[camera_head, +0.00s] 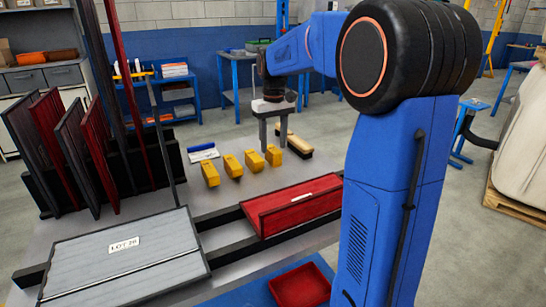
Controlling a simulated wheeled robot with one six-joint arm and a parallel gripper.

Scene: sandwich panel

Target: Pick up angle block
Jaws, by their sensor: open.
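Several yellow angle blocks stand in a row on the grey worktable (300,170). From left to right they are the first block (209,174), the second (232,166), the third (254,161) and the rightmost (273,156). My gripper (273,139) points down, with its two fingers apart, at the right end of the row. In the picture its fingertips are just above the rightmost block. I cannot tell how far they are from it in height or depth. Nothing shows between the fingers.
A brush (298,145) lies right of the blocks, close to the gripper. A white and blue item (203,151) lies behind them. In front are a red panel (293,207), a grey panel labelled LOT (120,262) and a red tray (299,287). Upright panels (70,145) stand in a rack at left.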

